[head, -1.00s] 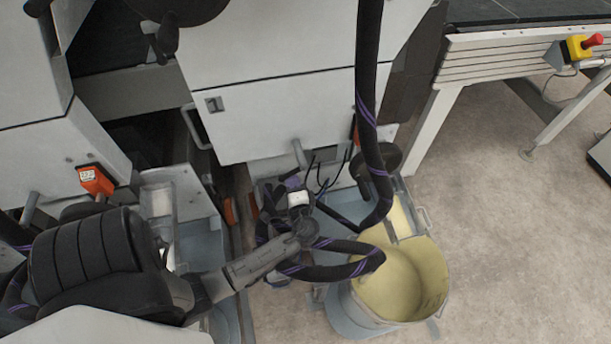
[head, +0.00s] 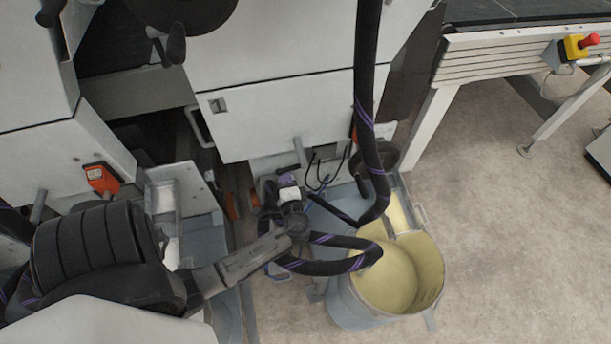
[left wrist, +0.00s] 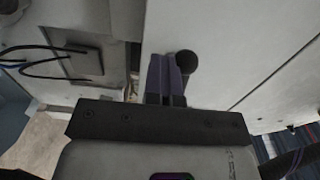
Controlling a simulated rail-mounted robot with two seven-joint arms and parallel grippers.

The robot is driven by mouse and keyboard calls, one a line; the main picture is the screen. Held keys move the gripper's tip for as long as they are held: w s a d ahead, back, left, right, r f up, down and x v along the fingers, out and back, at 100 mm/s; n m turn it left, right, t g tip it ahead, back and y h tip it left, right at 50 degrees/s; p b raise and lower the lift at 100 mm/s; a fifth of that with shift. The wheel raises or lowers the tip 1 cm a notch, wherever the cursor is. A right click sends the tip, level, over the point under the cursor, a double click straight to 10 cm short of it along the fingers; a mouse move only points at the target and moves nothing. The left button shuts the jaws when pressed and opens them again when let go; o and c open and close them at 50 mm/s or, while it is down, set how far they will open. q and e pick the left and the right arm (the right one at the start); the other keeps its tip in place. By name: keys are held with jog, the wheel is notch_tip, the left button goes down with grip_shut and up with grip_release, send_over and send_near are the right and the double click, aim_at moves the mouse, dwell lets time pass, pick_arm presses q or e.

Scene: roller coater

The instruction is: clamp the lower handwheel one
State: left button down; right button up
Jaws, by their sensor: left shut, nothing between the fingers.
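My left gripper (head: 285,180) is low in front of the white machine panel, partly hidden by its own wrist. In the left wrist view its two purple fingers (left wrist: 166,75) are shut together with nothing between them. A black round knob (left wrist: 187,63) shows just right of the fingertips; I cannot tell whether they touch. In the head view a grey lever end (head: 299,151) stands just above the gripper, at the panel's lower edge. A large black handwheel (head: 185,12) with a handle is higher up. My right gripper is not in view.
A bucket of yellowish coating (head: 390,280) stands right of my gripper. A black hose (head: 367,110) with purple stripes hangs down and loops close by my wrist. Thin black cables (head: 325,175) are beside the gripper. Open floor (head: 510,220) lies at the right.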

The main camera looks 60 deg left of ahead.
pick_arm(q)
jog(key=shift+w+r, duration=0.1)
jog(key=shift+r, duration=0.5)
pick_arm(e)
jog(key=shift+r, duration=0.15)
pick_arm(q)
jog(key=p+v, duration=0.2)
jog(key=v, duration=1.6)
jog(key=shift+f+p, duration=0.25)
jog(key=shift+p, duration=0.15)
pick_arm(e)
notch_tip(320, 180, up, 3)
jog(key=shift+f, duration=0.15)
